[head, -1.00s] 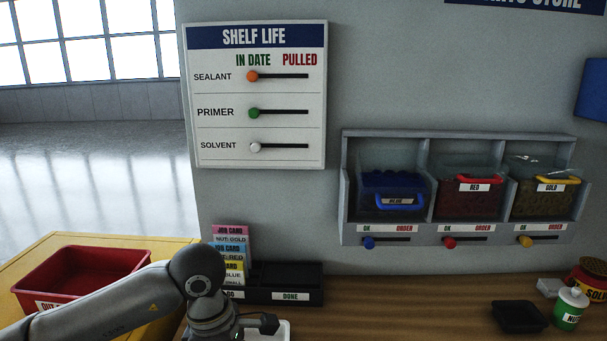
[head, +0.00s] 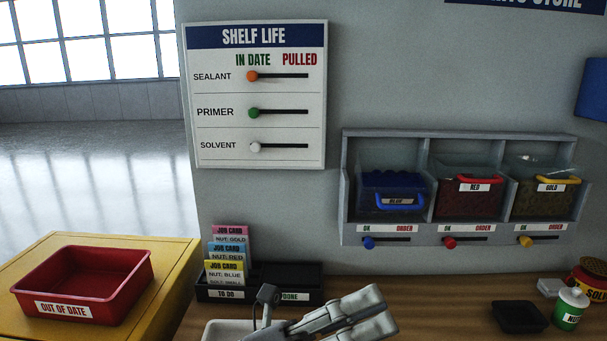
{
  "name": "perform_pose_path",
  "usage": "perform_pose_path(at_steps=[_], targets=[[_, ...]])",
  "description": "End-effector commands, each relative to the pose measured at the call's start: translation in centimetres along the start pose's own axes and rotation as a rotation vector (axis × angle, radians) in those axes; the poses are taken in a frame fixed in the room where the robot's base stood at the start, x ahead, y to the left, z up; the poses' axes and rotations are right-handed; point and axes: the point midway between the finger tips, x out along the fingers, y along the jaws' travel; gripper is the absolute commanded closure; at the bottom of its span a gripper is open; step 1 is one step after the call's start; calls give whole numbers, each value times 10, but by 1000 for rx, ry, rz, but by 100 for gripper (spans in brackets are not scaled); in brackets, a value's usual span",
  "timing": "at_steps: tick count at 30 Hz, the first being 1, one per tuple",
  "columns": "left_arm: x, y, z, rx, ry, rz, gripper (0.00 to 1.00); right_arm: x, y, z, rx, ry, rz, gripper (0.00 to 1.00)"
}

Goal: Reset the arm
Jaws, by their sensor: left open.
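My left gripper (head: 372,310) shows at the bottom middle of the head view, low over the wooden bench. Its two pale grey fingers point right and slightly up. It is open, and no object shows between the fingers. It stands in front of the right part of the black job card holder (head: 258,272) and partly covers its DONE label. Most of the left arm is below the picture's edge. My right gripper is out of view.
A white tray (head: 213,333) lies beside my gripper, partly cut off. A red OUT OF DATE bin (head: 118,306) stands on a yellow cabinet (head: 178,262) at left. A black dish (head: 519,317) and a green-and-white bottle (head: 570,308) stand at right. The bench between is clear.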

Motion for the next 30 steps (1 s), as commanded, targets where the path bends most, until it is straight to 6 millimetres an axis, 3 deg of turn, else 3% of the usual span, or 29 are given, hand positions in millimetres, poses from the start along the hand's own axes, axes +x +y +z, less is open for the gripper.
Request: perform_pose_path(at_steps=[3, 7, 10, 14, 17, 20, 24, 30], targets=[[-21, 4, 44, -180, -283, -11, 52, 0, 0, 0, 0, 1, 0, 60], [-62, 24, 84, -383, -590, 4, 52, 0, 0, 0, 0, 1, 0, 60], [-106, 48, 103, -541, -822, 34, 52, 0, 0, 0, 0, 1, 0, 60], [-171, 87, 105, -748, -1117, 96, 52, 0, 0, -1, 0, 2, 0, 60], [-225, 117, 88, -907, -1338, 162, 52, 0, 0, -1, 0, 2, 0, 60], [-278, 144, 56, -1065, -1553, 244, 52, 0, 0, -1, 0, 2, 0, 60], [-343, 168, -12, -1279, -1838, 385, 52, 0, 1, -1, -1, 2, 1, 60], [-403, 168, -116, -1522, -2153, 602, 52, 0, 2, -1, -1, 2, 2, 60]])
